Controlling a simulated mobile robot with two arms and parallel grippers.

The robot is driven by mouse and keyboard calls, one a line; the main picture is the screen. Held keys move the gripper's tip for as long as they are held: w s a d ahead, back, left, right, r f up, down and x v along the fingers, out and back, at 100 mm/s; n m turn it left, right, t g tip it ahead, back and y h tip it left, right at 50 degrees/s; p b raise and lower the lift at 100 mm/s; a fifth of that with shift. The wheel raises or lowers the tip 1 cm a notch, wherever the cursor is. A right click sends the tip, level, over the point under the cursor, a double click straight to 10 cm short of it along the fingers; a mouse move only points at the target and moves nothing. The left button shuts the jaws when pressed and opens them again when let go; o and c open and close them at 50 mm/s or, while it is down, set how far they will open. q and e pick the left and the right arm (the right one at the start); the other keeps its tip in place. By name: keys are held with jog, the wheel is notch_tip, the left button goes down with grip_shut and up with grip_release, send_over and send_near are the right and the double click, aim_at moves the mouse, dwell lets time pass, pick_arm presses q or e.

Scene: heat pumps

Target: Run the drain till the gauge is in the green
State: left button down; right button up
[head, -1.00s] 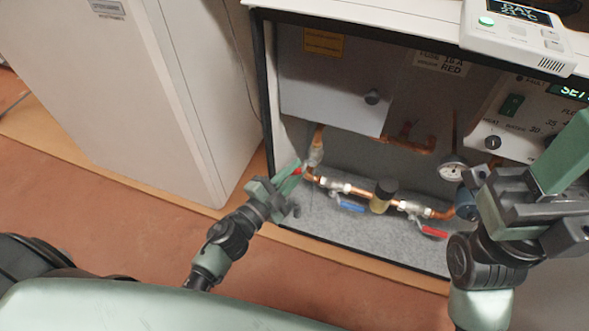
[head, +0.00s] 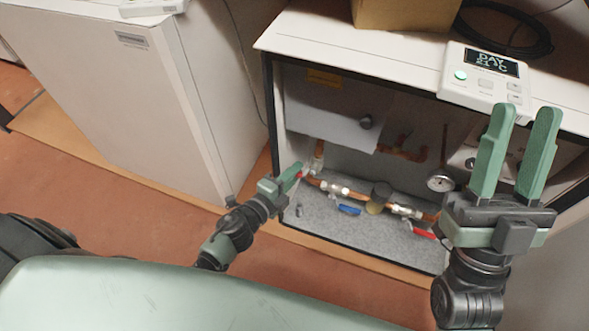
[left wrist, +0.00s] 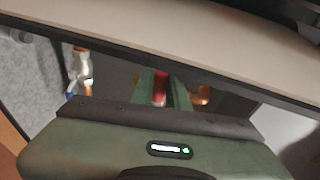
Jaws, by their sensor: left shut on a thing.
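The pressure gauge (head: 441,183) is a small round white dial on the copper pipework inside the open cabinet. Its needle and any green band are too small to read. My left gripper (head: 294,171) reaches in at the cabinet's left front and is shut on a red drain handle (left wrist: 160,87), which shows between its green fingers in the left wrist view. The gripper hides most of this handle in the head view. My right gripper (head: 523,112) is open and empty, fingers pointing up, in front of the cabinet's right side and right of the gauge.
A blue-handled valve (head: 349,210) and a red-handled valve (head: 423,232) sit along the lower pipe. A thermostat (head: 485,76) reading DAY lies on the cabinet top by a cardboard box (head: 405,12). A white cabinet (head: 130,100) stands left. Open floor (head: 90,190) lies in front.

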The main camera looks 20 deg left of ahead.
pick_arm(q)
jog(key=shift+r, duration=0.1)
pick_arm(e)
jog(key=shift+w+a+f+g+h, duration=0.15)
jog(key=shift+w+f+g, duration=0.35)
jog(key=shift+w, duration=0.2)
jog(key=shift+w+a+f+g+h, duration=0.1)
jog(key=shift+w+f+g+h, duration=0.05)
jog(key=shift+w+f+g, duration=0.4)
jog(key=shift+w+r, duration=0.1)
pick_arm(q)
jog(key=c, duration=1.4)
grip_release()
